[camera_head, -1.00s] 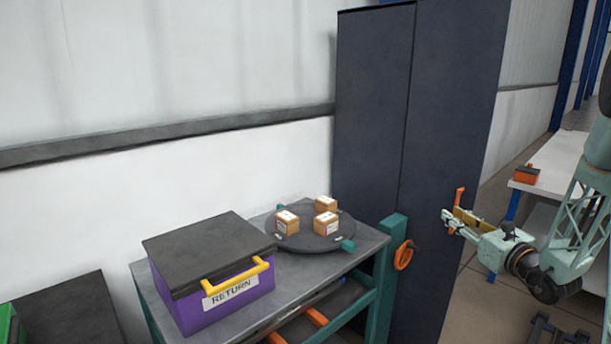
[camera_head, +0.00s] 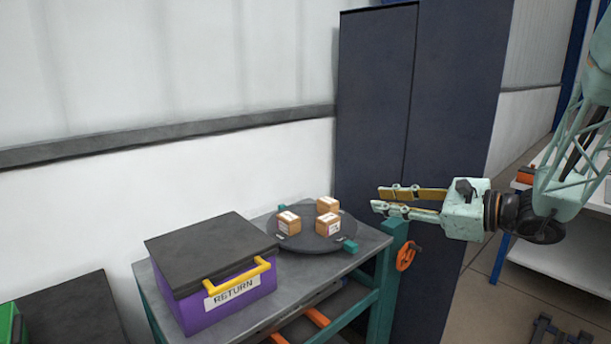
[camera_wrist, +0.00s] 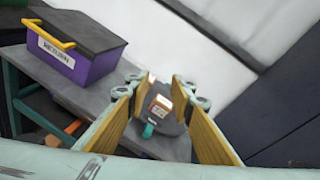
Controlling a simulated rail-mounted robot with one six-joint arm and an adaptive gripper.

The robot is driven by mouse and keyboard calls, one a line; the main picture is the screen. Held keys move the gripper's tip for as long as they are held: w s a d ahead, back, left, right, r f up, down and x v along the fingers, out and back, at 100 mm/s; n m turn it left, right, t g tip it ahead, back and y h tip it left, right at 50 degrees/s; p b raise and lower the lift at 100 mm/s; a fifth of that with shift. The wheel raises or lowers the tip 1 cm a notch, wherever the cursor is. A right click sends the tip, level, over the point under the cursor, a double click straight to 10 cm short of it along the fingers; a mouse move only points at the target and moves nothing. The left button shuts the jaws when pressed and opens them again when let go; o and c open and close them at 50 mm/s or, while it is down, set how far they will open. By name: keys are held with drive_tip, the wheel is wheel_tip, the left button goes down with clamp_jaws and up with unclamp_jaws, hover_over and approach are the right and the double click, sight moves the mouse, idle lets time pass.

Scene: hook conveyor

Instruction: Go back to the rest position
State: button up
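My gripper (camera_head: 410,200) is open and empty. In the head view it points left, in front of the dark cabinet and just right of the table's back corner. In the wrist view its two yellow-padded fingers (camera_wrist: 163,105) stand apart, with a brown box (camera_wrist: 161,104) seen between them at a distance. Several small brown boxes (camera_head: 327,224) sit on a round dark turntable (camera_head: 310,246) with teal tabs. The fingers are apart from the boxes. In the wrist view the fingers hide part of the turntable.
A purple bin (camera_head: 228,302) with a closed dark lid, yellow handle and RETURN label stands on the grey table (camera_head: 290,292). A dark cabinet (camera_head: 375,110) stands behind my gripper. An orange handwheel (camera_head: 406,256) is at the table's right post. A white shelf (camera_head: 560,250) is at right.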

drive_tip(key=s+a+r+n+g+h, duration=0.15)
drive_tip(key=s+a+n+g, duration=0.4)
drive_tip(key=s, duration=0.85)
drive_tip(key=s+a+n+g+h, duration=0.25)
drive_tip(key=s+a+n, duration=0.45)
drive_tip(key=s, duration=0.8)
drive_tip(key=s+d+n+h, duration=0.4)
drive_tip(key=s+d, duration=0.2)
drive_tip(key=s, duration=0.3)
drive_tip(key=s+d+n+t+h, duration=0.1)
drive_tip(key=s+d+n+h, duration=0.3)
drive_tip(key=s, duration=0.5)
drive_tip(key=d+n, duration=0.1)
drive_tip(key=d, duration=0.1)
drive_tip(key=shift+s+d+r+t, duration=0.15)
drive_tip(key=shift+d+t, duration=0.15)
drive_tip(key=shift+d, duration=0.05)
